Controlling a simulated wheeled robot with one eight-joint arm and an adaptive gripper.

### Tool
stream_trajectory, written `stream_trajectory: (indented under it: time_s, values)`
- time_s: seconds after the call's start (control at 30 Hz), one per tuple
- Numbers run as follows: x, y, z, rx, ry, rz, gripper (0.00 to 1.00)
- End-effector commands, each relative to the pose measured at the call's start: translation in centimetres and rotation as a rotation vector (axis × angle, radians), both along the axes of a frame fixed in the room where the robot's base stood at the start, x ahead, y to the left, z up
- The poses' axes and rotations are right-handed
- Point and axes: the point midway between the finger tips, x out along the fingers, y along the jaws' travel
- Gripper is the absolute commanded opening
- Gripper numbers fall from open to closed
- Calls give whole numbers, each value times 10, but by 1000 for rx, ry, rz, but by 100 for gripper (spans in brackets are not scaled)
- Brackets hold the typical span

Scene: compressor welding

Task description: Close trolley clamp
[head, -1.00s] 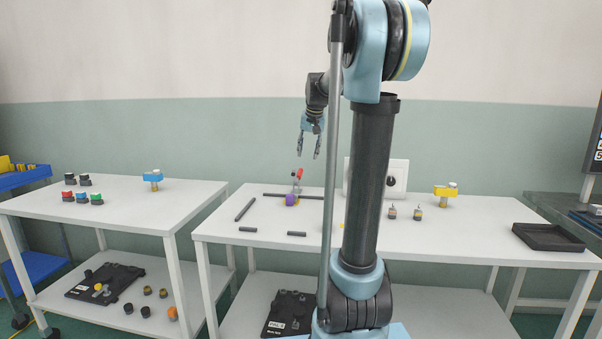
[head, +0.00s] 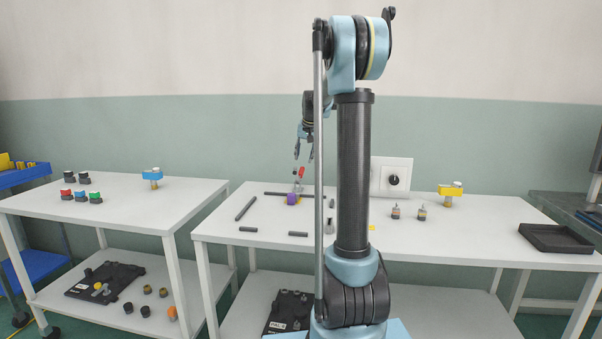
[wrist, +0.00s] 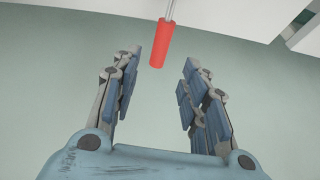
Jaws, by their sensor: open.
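The clamp is small in the head view; its upright red handle (head: 301,172) stands on the middle table, behind a purple part (head: 292,198). In the wrist view the red handle (wrist: 160,43) hangs on a thin metal rod, in the gap at the fingertips. My gripper (head: 303,154) is just above the handle in the head view. In the wrist view my gripper (wrist: 163,60) is open, with a finger on each side of the handle and space between. The clamp's base is too small to make out.
The middle table (head: 470,235) also holds dark bars (head: 246,208), a white box with a black knob (head: 391,178), a yellow-topped fixture (head: 450,192) and a black tray (head: 554,238). A left table (head: 125,215) carries coloured buttons and a blue-topped fixture (head: 152,177).

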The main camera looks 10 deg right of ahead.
Motion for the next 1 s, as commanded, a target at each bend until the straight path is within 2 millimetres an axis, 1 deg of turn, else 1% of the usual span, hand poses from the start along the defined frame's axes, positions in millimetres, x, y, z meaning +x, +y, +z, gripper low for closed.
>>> stream_trajectory:
  time_s: [0.03, 0.3, 0.5, 0.7, 0.97, 1.0]
  values:
    - [4, 1, -9, 0, 0, 0, 40]
    - [23, 4, -50, 0, 0, 0, 40]
    - [33, 5, -73, 0, 0, 1, 40]
    - [37, 6, -82, 0, 0, 1, 40]
    - [37, 6, -82, 0, 0, 1, 40]
    - [37, 6, -82, 0, 0, 1, 34]
